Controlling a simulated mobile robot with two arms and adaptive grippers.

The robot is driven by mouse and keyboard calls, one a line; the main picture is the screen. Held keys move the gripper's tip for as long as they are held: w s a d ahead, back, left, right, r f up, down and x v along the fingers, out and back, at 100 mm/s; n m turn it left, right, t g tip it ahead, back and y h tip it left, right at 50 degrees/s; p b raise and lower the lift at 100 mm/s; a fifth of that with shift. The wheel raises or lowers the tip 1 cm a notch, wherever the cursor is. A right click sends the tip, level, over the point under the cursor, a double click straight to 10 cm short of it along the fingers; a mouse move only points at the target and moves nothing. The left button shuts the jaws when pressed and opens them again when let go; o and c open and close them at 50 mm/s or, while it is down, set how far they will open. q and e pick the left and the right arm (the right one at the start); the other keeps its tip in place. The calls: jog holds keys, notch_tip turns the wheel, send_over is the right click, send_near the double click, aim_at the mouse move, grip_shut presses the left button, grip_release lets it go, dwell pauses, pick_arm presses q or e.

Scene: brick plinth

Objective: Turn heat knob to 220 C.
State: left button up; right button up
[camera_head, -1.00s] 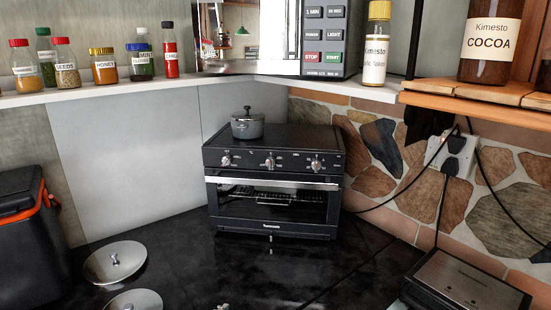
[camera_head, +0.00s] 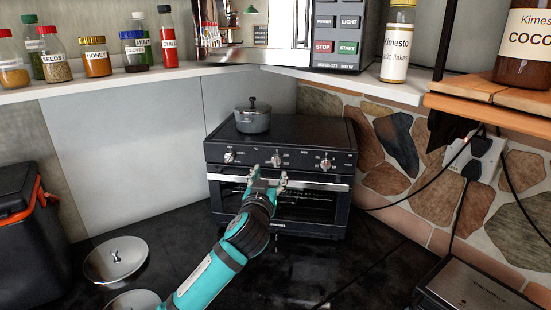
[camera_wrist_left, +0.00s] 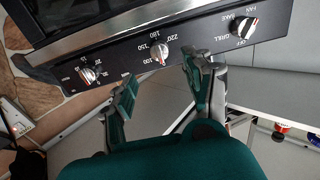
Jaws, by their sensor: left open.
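The black toaster oven (camera_head: 279,137) stands on the dark counter with three silver knobs along its front panel. The heat knob (camera_head: 276,161) is the middle one. In the left wrist view, the heat knob (camera_wrist_left: 160,53) has 100, 150, 180 and 220 printed around it; its pointer setting is too small to read. My left gripper (camera_head: 269,176) is in front of the oven, just below the heat knob. In the left wrist view, its open fingers (camera_wrist_left: 159,82) are spread to either side below the knob, apart from it and empty. My right gripper is not in view.
The mode knob (camera_wrist_left: 244,27) and timer knob (camera_wrist_left: 88,73) flank the heat knob. The oven door handle (camera_head: 325,186) runs below the panel. A grey pot (camera_head: 252,122) sits on top. Metal lids (camera_head: 115,260) lie on the counter at left.

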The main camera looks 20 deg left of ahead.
aim_at(275, 162)
pick_arm(q)
jog(key=w, duration=0.1)
jog(key=w+p, duration=0.1)
jog(key=w, duration=0.3)
jog(key=shift+a+r, duration=0.2)
jog(key=shift+a, duration=0.15)
jog(key=w, duration=0.3)
jog(key=shift+a+f+p, duration=0.15)
jog(key=shift+f+p, duration=0.05)
jog(key=shift+p, duration=0.2)
jog(key=shift+w, duration=0.25)
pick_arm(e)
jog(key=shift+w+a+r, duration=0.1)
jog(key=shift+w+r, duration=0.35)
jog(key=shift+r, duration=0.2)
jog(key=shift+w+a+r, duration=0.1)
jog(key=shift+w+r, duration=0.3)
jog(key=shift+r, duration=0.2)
pick_arm(q)
grip_shut()
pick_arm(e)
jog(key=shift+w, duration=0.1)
